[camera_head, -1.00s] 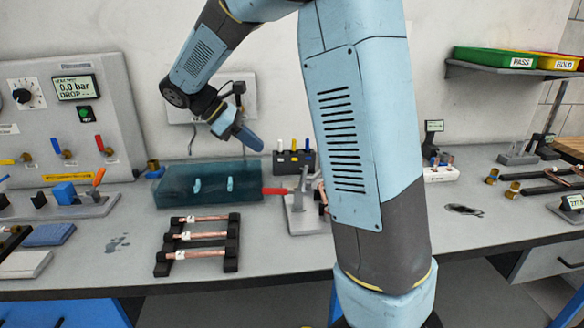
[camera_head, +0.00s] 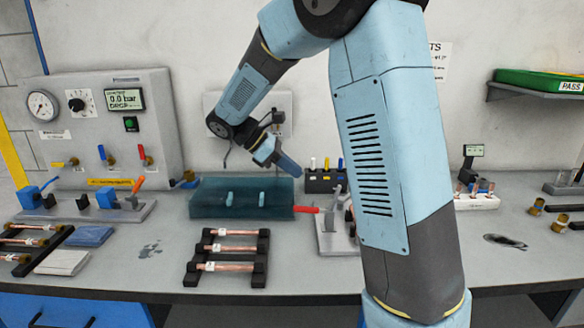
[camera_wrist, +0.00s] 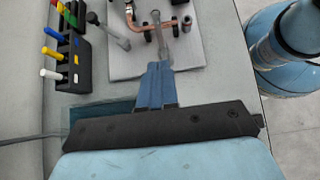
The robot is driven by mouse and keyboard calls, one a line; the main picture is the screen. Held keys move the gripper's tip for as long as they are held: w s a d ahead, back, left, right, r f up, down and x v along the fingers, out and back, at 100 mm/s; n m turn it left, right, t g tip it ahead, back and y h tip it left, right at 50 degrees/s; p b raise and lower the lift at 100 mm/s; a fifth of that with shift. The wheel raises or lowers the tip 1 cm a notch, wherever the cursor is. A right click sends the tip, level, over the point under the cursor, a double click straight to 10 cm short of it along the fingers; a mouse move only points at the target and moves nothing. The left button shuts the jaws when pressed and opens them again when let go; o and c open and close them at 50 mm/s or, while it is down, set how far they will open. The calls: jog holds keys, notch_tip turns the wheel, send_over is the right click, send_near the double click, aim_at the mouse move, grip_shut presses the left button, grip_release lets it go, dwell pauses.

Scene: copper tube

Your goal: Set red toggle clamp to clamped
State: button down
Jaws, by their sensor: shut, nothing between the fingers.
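The red toggle clamp's red handle (camera_head: 307,209) points left and lies roughly level in the head view, in front of the teal tank's right end. Its grey base plate (camera_head: 328,240) is partly hidden behind my arm. My gripper (camera_head: 297,171) is shut and empty, above and slightly left of the red handle, apart from it. In the wrist view, my gripper (camera_wrist: 155,66) has its blue fingers together over the near edge of the plate (camera_wrist: 122,68). A copper tube (camera_wrist: 131,14) shows on that plate. The red handle is not visible in the wrist view.
A teal tank (camera_head: 225,212) stands left of the clamp. A black holder (camera_head: 322,181) with coloured pegs stands behind. A rack of copper tubes (camera_head: 190,272) lies front left. Another fixture with an orange handle (camera_head: 138,184) is farther left.

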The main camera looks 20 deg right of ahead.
send_over(323, 209)
jog(key=f, duration=0.3)
jog(key=a+f, duration=0.1)
jog(key=f, duration=0.1)
jog(key=shift+w, duration=0.15)
jog(key=shift+d+f, duration=0.2)
jog(key=shift+d, duration=0.4)
